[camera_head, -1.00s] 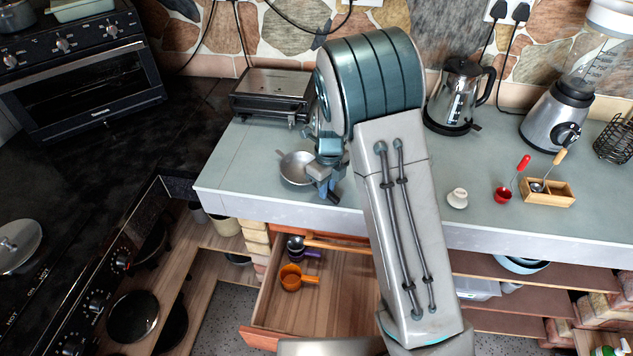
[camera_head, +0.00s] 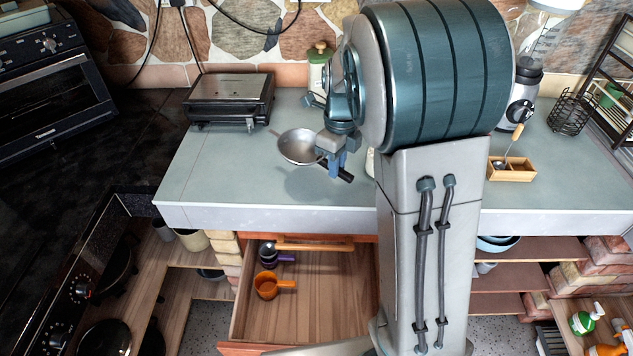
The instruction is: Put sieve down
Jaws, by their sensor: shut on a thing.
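The sieve (camera_head: 298,147) is a round, shallow silver bowl with a dark handle (camera_head: 345,176) pointing to the lower right. My gripper (camera_head: 337,165) is shut on the sieve at its handle side, and its fingers cover part of the handle. The sieve is over the left part of the grey-green countertop (camera_head: 225,180). A shadow lies on the counter below and apart from the bowl, so it appears held above the surface. I cannot see the mesh clearly.
A silver and black grill (camera_head: 231,100) stands behind left. A wooden box (camera_head: 512,169) stands right of my arm. Below the counter, an open drawer (camera_head: 325,310) holds an orange pan (camera_head: 268,286) and a purple-handled one (camera_head: 272,256). The counter's left part is clear.

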